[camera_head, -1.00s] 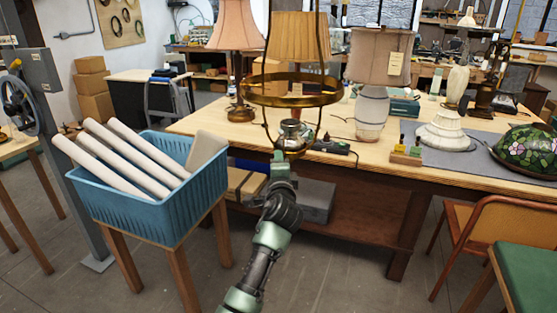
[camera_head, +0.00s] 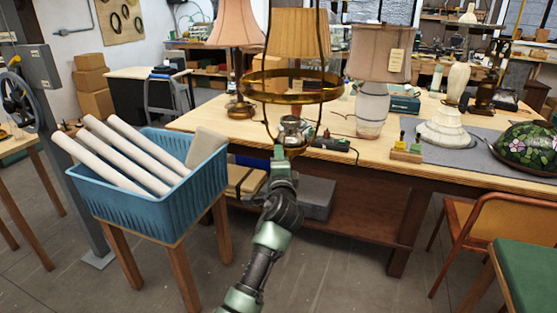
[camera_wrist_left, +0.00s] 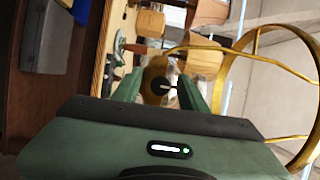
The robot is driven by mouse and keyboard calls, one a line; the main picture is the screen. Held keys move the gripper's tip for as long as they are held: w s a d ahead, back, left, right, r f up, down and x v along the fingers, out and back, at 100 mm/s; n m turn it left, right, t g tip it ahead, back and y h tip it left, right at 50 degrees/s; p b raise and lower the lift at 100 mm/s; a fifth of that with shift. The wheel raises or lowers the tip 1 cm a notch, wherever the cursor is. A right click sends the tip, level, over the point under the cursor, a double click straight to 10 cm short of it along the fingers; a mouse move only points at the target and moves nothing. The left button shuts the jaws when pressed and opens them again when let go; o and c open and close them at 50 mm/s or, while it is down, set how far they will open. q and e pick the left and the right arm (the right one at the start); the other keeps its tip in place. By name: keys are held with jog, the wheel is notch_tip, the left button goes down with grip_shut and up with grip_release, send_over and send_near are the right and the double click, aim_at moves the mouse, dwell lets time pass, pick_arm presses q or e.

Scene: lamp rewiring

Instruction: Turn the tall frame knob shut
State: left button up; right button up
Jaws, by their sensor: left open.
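The tall brass frame (camera_head: 333,95), with a wide ring and a lampshade, rises at the front edge of the workbench. A metal lamp body (camera_head: 291,127) sits low inside it. My left gripper (camera_head: 280,152) is upright just in front of this body and partly covers its lower part. In the left wrist view the open fingers (camera_wrist_left: 161,92) stand either side of a small dark round knob (camera_wrist_left: 165,86) with a pale pointer. The knob sits before a rounded brass body. I cannot tell whether the fingers touch it. The brass ring (camera_wrist_left: 232,85) curves on the right there. My right gripper is out of view.
The workbench (camera_head: 225,122) holds lamps, a small black device (camera_head: 331,143) and a stained-glass shade (camera_head: 527,148). A blue crate of pale rolls (camera_head: 150,205) stands left of my arm. An orange chair (camera_head: 500,225) stands at the right. Open floor lies between.

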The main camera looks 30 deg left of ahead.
pick_arm(q)
jog(key=b+v, duration=0.1)
jog(key=v, duration=0.5)
jog(key=shift+s+d, duration=0.25)
jog(key=shift+s, duration=0.05)
